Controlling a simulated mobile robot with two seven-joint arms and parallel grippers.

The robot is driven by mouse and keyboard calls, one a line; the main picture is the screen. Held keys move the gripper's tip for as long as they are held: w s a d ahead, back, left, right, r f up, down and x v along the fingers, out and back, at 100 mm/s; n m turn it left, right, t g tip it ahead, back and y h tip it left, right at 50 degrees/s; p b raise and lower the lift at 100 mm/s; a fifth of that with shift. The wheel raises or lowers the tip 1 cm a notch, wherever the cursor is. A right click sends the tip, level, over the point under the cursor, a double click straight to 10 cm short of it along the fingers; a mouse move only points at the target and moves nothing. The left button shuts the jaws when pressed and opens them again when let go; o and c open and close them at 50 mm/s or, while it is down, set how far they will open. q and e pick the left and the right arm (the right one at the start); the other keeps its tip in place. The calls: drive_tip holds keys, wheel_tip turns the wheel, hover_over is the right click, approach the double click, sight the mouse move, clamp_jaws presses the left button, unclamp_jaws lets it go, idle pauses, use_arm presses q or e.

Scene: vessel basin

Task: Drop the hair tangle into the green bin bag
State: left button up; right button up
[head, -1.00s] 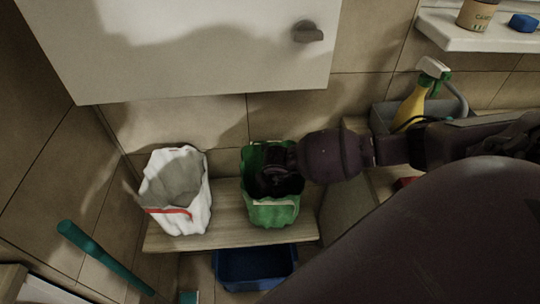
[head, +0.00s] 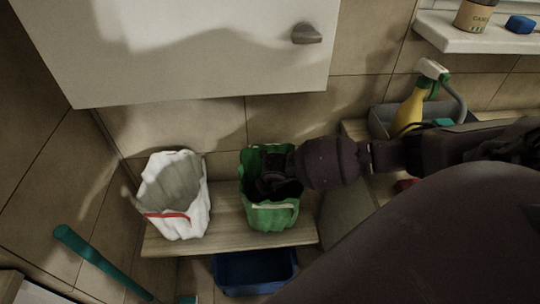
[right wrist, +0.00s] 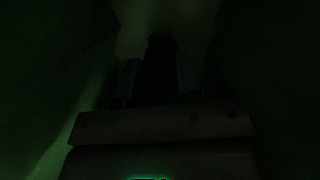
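The green bin bag (head: 272,217) stands open on a wooden shelf, right of the white bag. My right arm comes in from the right, and my right gripper (head: 270,183) is down inside the green bag's mouth. In the right wrist view, which is very dark, two fingers (right wrist: 158,82) show apart with a dark patch between them. I cannot tell whether that patch is the hair tangle or shadow. The hair tangle cannot be made out in either view. My left gripper is not in view.
A white bag (head: 190,215) with a red strip stands on the wooden shelf (head: 225,232). A blue tub (head: 254,272) is below. A grey caddy (head: 380,120) with a yellow spray bottle (head: 408,110) is at right. A white cabinet (head: 190,50) hangs above. A teal handle (head: 95,258) leans at left.

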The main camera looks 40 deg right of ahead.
drive_tip(key=shift+o, duration=0.6)
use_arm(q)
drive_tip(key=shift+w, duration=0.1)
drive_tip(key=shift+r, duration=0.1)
use_arm(e)
drive_tip(key=shift+r, duration=0.3)
drive_tip(key=v, duration=0.2)
drive_tip(key=p+v, duration=0.1)
drive_tip(key=v, duration=0.1)
drive_tip(key=shift+w+r, duration=0.1)
drive_tip(key=shift+w, duration=0.1)
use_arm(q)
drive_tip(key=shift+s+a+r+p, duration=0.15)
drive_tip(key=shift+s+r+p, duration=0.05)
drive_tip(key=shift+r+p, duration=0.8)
use_arm(e)
drive_tip(key=v, duration=0.8)
drive_tip(key=shift+s+r, duration=0.15)
drive_tip(key=shift+r, duration=0.1)
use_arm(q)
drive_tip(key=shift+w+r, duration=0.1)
